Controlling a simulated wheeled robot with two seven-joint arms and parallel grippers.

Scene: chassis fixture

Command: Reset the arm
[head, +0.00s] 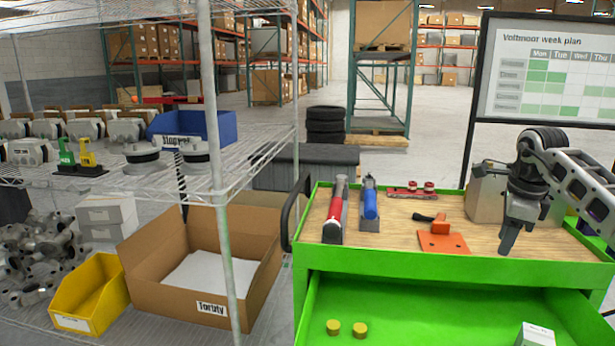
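My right arm comes in from the right edge. My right gripper (508,240) points down over the right part of the green cart's wooden top (375,238). Its fingers show as one dark narrow shape, so I cannot tell if they are apart. No object shows between them. My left gripper is not in view.
On the cart lie a red-handled tool (336,205), a blue-handled tool (370,203), a red bracket (412,191) and an orange tool (441,238). The open green drawer (420,315) holds two yellow discs and a white box (534,335). A wire shelf (230,190) with bins stands left.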

